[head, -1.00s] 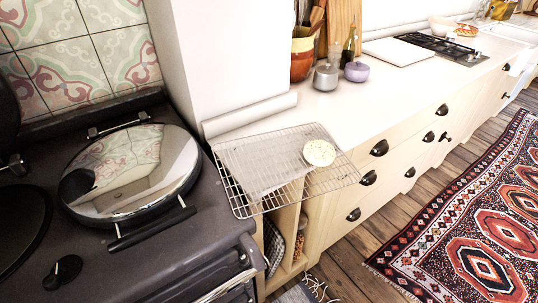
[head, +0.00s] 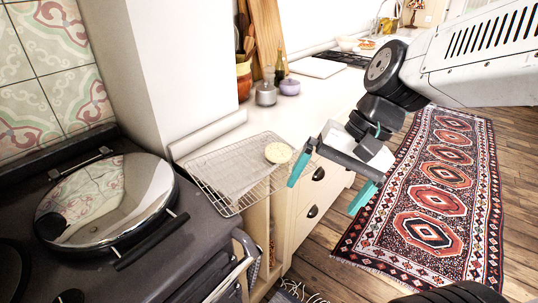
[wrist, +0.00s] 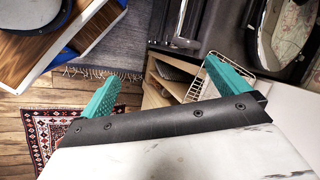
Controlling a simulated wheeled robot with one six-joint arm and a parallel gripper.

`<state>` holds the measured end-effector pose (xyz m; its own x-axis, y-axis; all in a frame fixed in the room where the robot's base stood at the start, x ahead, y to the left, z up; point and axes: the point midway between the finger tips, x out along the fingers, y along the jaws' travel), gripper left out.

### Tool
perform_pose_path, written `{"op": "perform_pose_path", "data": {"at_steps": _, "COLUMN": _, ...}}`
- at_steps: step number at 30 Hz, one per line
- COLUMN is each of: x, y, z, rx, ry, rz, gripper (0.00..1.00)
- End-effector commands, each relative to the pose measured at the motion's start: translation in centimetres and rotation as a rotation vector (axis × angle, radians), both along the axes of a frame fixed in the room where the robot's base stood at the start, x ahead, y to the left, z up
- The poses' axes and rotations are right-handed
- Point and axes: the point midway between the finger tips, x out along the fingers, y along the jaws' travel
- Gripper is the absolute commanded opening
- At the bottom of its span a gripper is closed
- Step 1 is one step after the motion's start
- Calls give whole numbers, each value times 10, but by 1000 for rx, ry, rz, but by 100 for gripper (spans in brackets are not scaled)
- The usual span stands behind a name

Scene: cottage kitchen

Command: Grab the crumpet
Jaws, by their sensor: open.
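The crumpet (head: 278,153) is a pale round disc lying on the right part of a wire cooling rack (head: 228,206) in the head view. The rack sits on the counter beside the stove and overhangs the counter's front edge. My gripper (head: 330,190) has teal fingers spread apart with nothing between them. It is in front of the counter, to the right of the crumpet and apart from it. In the wrist view my open fingers (wrist: 160,88) show, and part of the rack (wrist: 196,92) shows behind the right finger. I cannot see the crumpet there.
A dark stove with a domed shiny lid (head: 105,200) stands left of the rack. A white wall column (head: 190,70) rises behind it. A grey pot (head: 266,94) and a lilac pot (head: 290,87) stand further back. A patterned rug (head: 435,190) lies on the open floor.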

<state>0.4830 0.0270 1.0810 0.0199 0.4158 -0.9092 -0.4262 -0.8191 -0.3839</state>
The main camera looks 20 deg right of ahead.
Motion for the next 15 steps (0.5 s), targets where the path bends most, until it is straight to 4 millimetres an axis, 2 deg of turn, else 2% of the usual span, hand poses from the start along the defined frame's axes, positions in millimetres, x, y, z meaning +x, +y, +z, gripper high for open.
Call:
{"op": "perform_pose_path", "data": {"at_steps": 3, "x": 51, "y": 15, "z": -11, "rx": 232, "ry": 128, "rz": -275, "gripper": 100}}
{"op": "perform_pose_path", "data": {"at_steps": 7, "x": 113, "y": 15, "z": -25, "rx": 472, "ry": 258, "rz": -598, "gripper": 100}}
{"op": "perform_pose_path", "data": {"at_steps": 12, "x": 192, "y": -14, "z": -54, "rx": 746, "ry": 414, "rz": -1018, "gripper": 100}}
{"op": "perform_pose_path", "data": {"at_steps": 15, "x": 225, "y": -38, "z": -75, "rx": 867, "ry": 482, "rz": -1220, "gripper": 100}}
